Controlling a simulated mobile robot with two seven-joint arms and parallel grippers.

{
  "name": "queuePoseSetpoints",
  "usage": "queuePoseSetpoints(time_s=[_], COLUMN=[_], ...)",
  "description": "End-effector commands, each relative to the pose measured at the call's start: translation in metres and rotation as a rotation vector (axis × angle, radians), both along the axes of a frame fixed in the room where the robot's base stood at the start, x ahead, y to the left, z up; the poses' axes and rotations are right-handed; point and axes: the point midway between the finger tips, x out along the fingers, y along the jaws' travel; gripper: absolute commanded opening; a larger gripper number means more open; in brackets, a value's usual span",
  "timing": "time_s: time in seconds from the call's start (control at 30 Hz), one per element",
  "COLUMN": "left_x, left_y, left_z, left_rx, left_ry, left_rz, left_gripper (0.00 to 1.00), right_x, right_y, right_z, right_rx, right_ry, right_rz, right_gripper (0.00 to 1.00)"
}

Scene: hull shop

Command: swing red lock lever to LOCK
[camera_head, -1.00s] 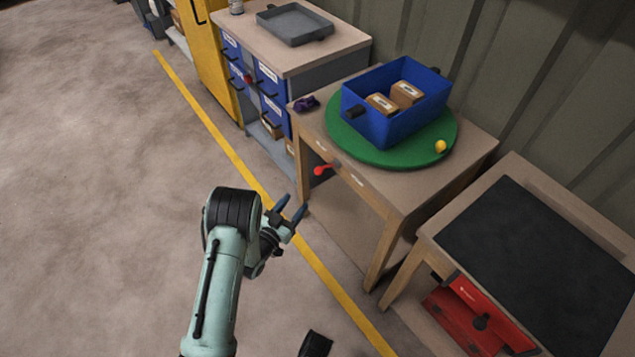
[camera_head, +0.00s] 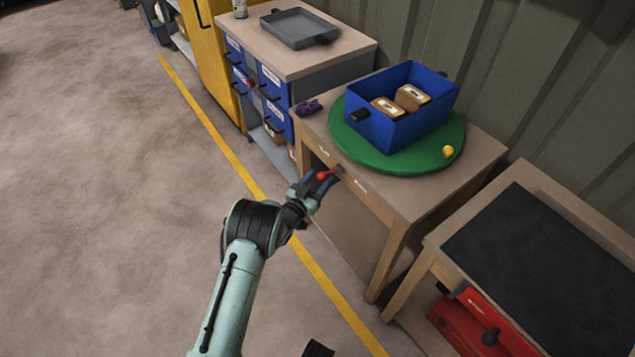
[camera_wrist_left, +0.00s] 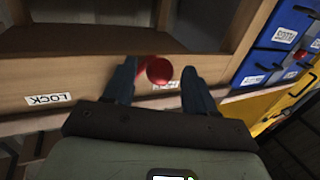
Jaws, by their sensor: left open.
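The red lock lever (camera_head: 325,174) is on the front edge of the wooden table (camera_head: 398,205), below the green turntable (camera_head: 353,147). In the left wrist view its round red knob (camera_wrist_left: 159,70) shows between my fingers. My left gripper (camera_head: 319,184) is open, with one finger on each side of the knob; I cannot tell whether either touches it. The LOCK label (camera_wrist_left: 48,99) is on the table edge to the left in the wrist view. A second label behind the knob is partly hidden.
A blue bin (camera_head: 383,129) with cardboard boxes stands on the turntable, beside a yellow knob (camera_head: 448,152). A drawer cabinet (camera_head: 350,52) stands behind left. A black-topped table (camera_head: 545,270) with a red box (camera_head: 470,325) below is at right. Floor at left is clear.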

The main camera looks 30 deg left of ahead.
Motion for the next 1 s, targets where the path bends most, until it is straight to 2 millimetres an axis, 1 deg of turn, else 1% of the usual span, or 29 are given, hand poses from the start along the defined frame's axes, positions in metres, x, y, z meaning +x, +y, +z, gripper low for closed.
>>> queuePoseSetpoints(time_s=[0.13, 0.17, 0.2, 0.27, 0.3, 0.67, 0.87, 1.0], left_x=[0.000, 0.000, 0.000, 0.000, 0.000, -0.001, -0.004, -0.007], left_y=[0.000, 0.000, 0.000, 0.000, 0.000, -0.001, -0.006, -0.012], left_z=[0.000, 0.000, 0.000, 0.000, 0.000, 0.000, -0.003, -0.005], left_rx=[0.000, 0.000, 0.000, 0.001, 0.001, -0.029, -0.123, -0.227], left_ry=[0.000, 0.000, 0.000, 0.000, 0.000, 0.012, 0.050, 0.093], left_rz=[0.000, 0.000, 0.000, 0.000, 0.000, 0.000, 0.003, 0.003], left_gripper=[0.56, 0.46, 0.33, 0.13, 0.00, 0.00, 0.00, 0.00], right_x=[0.000, 0.000, 0.000, 0.000, 0.000, 0.002, 0.010, 0.017], right_y=[0.000, 0.000, 0.000, 0.000, 0.000, 0.001, 0.002, 0.003], right_z=[0.000, 0.000, 0.000, 0.000, 0.000, 0.003, 0.009, 0.016], right_rx=[0.000, 0.000, 0.000, 0.000, 0.000, 0.000, -0.001, -0.002], right_ry=[0.000, 0.000, 0.000, 0.000, 0.000, -0.009, -0.033, -0.058], right_rz=[0.000, 0.000, 0.000, 0.000, 0.000, 0.000, 0.002, 0.004], right_gripper=[0.54, 0.54, 0.54, 0.54, 0.54, 0.54, 0.54, 0.54])
